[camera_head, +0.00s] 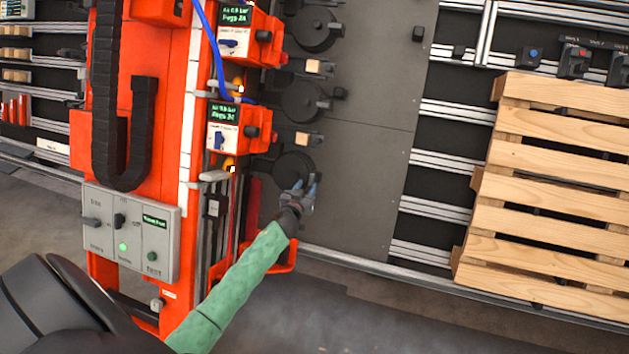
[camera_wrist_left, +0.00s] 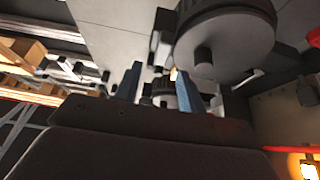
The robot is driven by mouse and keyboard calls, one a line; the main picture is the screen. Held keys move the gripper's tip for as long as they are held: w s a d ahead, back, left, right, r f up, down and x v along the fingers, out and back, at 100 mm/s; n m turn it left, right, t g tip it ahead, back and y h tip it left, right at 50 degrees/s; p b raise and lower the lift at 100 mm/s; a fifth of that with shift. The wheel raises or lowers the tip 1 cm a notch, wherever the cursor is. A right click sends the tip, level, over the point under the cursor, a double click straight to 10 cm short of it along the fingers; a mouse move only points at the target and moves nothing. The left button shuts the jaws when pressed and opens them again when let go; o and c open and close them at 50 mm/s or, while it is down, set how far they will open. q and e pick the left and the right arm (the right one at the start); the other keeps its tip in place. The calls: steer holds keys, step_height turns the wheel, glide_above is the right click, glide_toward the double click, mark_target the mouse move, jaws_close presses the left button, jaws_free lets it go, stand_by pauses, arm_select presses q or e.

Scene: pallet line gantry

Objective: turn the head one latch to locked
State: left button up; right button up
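Two orange head units stand one above the other on the gantry column, an upper one (camera_head: 236,15) and a lower one (camera_head: 224,115). Each has a green-lit screen and a white panel with a small blue handle: upper (camera_head: 229,43), lower (camera_head: 219,140). Their labels are too small to tell which is head one or the latch state. My left gripper (camera_head: 300,190) is in front of the lowest black disc (camera_head: 293,168), right of and below the lower unit. In the left wrist view its blue fingers (camera_wrist_left: 155,85) are apart, with a dark round part behind them. My right gripper is not in view.
More black discs (camera_head: 303,101) and small wooden blocks (camera_head: 303,139) line the grey panel (camera_head: 375,150). A grey control box (camera_head: 130,235) with a lit green lamp is on the column's lower left. A wooden pallet (camera_head: 550,160) stands at right. Grey floor below is clear.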

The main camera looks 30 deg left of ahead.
mark_target(311, 178)
arm_select(q)
steer(key=shift+p+x, duration=0.35)
steer(key=shift+x, duration=2.05)
jaws_close()
